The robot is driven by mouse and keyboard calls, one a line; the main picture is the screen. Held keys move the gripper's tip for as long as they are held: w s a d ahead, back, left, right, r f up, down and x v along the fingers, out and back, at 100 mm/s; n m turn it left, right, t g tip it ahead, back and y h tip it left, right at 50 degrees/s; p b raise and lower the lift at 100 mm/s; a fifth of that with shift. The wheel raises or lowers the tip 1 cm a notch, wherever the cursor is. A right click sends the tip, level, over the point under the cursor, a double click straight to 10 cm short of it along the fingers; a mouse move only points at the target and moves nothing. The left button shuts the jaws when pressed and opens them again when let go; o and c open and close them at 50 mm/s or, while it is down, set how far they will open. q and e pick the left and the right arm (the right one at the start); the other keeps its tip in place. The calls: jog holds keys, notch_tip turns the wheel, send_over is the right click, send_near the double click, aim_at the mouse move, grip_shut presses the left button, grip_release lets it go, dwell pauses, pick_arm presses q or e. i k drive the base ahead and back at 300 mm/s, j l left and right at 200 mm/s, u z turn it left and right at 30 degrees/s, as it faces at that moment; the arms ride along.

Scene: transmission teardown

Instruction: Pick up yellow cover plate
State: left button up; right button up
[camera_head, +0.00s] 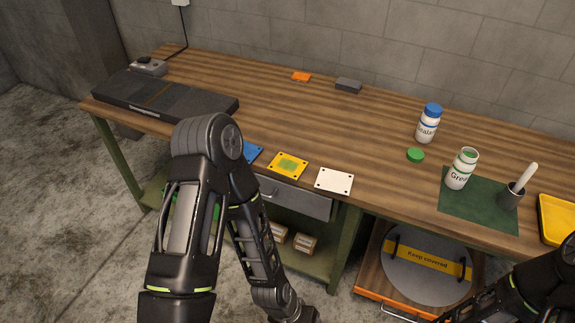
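The yellow cover plate (276,164) lies flat near the front edge of the wooden bench.
The bench (300,105) is clear behind the plates. A dark case (200,99) lies at left. A blue-capped bottle (427,125), a green cap (415,155), a grease jar (460,172), a cup (511,196) and a yellow tray (558,212) are at right. A drawer (300,203) sits below.

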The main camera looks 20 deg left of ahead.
aim_at(285, 165)
jog(key=j+z, duration=0.1)
jog(key=z, duration=0.55)
jog(key=j+z, duration=0.35)
jog(key=k+j+z, duration=0.2)
jog(key=j+z, duration=0.15)
jog(key=k+j+z, duration=0.15)
jog(key=j+z, duration=0.2)
jog(key=k+j+z, duration=0.1)
jog(key=k+j, duration=0.3)
jog(key=j, duration=0.2)
jog(key=k+j+z, duration=0.1)
jog(key=k+j, duration=0.35)
jog(key=j, duration=0.15)
